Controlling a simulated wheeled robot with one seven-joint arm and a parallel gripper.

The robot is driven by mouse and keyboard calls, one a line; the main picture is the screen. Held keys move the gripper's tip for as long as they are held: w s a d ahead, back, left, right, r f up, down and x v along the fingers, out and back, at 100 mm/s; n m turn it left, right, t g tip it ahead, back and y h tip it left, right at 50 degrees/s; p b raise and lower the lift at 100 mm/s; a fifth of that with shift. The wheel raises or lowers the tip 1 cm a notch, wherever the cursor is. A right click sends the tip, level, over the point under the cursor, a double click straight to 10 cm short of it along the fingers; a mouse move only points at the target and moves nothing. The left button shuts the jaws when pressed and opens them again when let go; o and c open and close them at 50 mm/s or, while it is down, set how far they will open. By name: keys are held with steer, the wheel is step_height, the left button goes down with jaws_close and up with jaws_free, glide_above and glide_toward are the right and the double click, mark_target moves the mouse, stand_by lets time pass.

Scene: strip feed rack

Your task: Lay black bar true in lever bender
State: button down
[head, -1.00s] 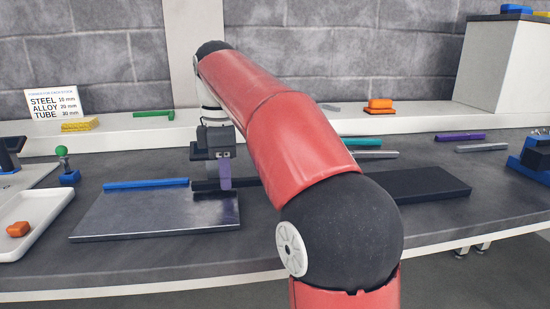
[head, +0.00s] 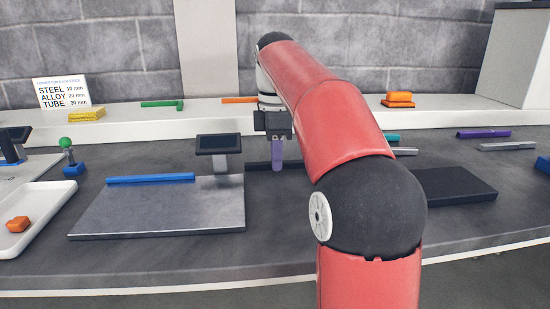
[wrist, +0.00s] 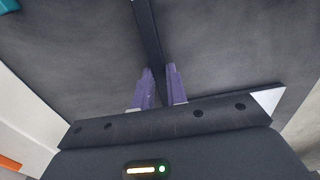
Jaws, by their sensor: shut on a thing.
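My gripper (head: 278,164) is over the counter just right of the steel plate, with its purple fingers pointing down. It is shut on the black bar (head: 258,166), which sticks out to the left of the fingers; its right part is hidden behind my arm. In the wrist view, the bar (wrist: 147,28) runs away from between the fingertips (wrist: 159,72). I cannot tell whether it touches the counter. A blue base with a green-knobbed lever (head: 66,150) stands at the left; it may be the lever bender, but I cannot tell for sure.
The steel plate (head: 150,212) has a blue strip (head: 150,179) at its back edge and a dark display (head: 218,144) at its back right corner. A black pad (head: 455,185) lies right of my arm.

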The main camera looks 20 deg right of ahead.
steer(key=shift+s+a+f, duration=0.1)
steer(key=shift+a+f, duration=0.05)
steer(key=shift+a, duration=0.1)
steer(key=shift+f, duration=0.1)
steer(key=shift+f, duration=0.15)
steer(key=c, duration=1.4)
jaws_free()
